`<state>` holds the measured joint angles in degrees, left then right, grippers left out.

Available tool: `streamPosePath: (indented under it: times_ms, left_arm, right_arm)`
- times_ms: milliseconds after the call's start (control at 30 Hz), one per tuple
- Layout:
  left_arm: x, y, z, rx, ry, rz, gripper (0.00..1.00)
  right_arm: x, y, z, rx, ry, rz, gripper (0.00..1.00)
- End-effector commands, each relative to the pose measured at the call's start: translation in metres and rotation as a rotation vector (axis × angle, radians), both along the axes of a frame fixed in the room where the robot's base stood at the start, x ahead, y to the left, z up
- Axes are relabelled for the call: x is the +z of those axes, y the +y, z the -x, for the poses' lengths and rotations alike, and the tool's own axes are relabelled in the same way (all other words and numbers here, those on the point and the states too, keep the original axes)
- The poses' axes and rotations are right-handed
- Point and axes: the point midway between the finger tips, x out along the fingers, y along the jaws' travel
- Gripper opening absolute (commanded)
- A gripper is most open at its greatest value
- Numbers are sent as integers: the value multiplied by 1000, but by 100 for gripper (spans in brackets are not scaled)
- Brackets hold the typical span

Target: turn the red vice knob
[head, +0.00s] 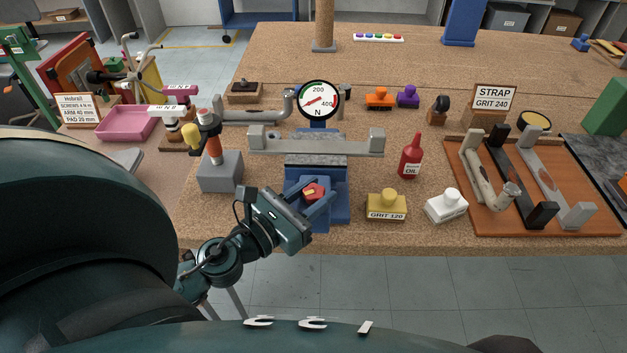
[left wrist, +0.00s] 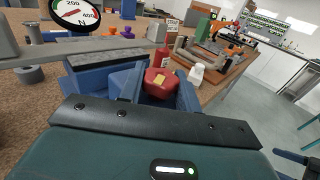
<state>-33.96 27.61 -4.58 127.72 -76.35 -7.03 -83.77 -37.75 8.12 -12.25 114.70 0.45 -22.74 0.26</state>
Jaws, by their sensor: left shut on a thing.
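The red vice knob (head: 314,191) is on the front of the blue vice (head: 338,208) at the near edge of the workbench. It has a yellow mark on its face. My left gripper (head: 313,195) is at the knob, with its fingers on either side, shut on it. In the left wrist view the knob (left wrist: 160,82) sits between the two blue-grey fingers (left wrist: 157,92). The vice jaws hold a grey metal bar (head: 315,142) lying crosswise. My right gripper is not in view.
A round gauge (head: 319,100) stands behind the bar. A yellow block marked GRIT 120 (head: 386,205), a white block (head: 446,206) and a red oil bottle (head: 411,157) stand right of the vice. A grey block (head: 219,172) with an orange-handled tool stands left.

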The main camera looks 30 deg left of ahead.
Motion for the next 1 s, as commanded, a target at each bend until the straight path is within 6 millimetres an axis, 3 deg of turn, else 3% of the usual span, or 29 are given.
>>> streamPosePath:
  times_ms: [300, 800, 833, 1000]
  left_arm:
    - [2, 2, -1, 110, -4, 1, 10]
    - [1, 2, -2, 125, -7, -2, 10]
    - [1, 2, -2, 125, -7, -2, 36]
    - [1, 2, -1, 123, -4, -1, 50]
  right_arm:
    - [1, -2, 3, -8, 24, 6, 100]
    - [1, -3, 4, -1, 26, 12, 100]
    - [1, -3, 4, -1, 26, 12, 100]
    - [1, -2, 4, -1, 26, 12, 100]
